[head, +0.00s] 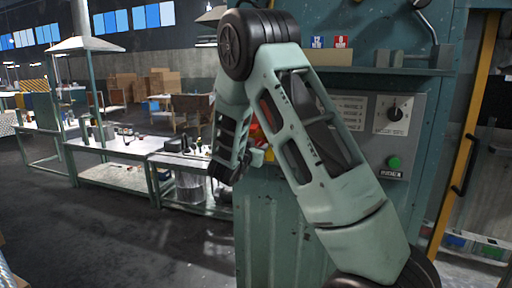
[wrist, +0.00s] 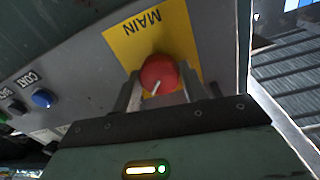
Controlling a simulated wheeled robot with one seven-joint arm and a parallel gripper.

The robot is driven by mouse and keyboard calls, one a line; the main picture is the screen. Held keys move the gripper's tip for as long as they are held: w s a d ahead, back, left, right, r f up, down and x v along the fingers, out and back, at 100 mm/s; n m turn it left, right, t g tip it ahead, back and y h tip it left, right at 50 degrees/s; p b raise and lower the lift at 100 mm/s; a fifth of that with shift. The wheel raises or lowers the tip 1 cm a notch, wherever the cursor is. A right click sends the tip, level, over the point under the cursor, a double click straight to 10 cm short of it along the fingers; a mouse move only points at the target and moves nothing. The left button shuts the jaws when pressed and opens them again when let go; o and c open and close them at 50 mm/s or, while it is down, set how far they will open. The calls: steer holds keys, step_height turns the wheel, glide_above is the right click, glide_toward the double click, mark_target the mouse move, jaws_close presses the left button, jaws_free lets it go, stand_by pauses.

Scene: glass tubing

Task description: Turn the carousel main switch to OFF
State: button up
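The main switch (wrist: 158,76) is a round red knob with a white pointer line, on a yellow plate (wrist: 126,48) marked MAIN in the wrist view. The lettering appears upside down there, and the pointer runs down and slightly left. My gripper (wrist: 159,82) is at the knob, with one finger on each side of it. The fingers look very close to its sides; contact is not clear. No OFF mark is readable. In the head view my arm hides the gripper and most of the switch area; only patches of red and yellow show beside the arm.
A blue button (wrist: 43,98) and other small controls sit on the same grey panel. In the head view, a panel with a black rotary knob (head: 395,113) and a green button (head: 394,162) is right of my arm. Workbenches (head: 112,152) stand left, with open floor before them.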

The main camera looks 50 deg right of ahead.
steer(key=shift+n+p, duration=0.3)
steer(key=shift+n, duration=0.1)
steer(key=shift+n+t+p, duration=0.6)
steer(key=shift+n+p, duration=3.9)
steer(key=shift+n, duration=4.3)
steer(key=shift+f+n, duration=0.15)
steer(key=shift+n, duration=0.15)
steer(key=o, duration=1)
steer(key=b+v, duration=0.5)
steer(key=v, duration=1.2)
steer(key=shift+s+a+f+b, duration=0.15)
steer(key=shift+a+b, duration=0.05)
steer(key=shift+b, duration=0.1)
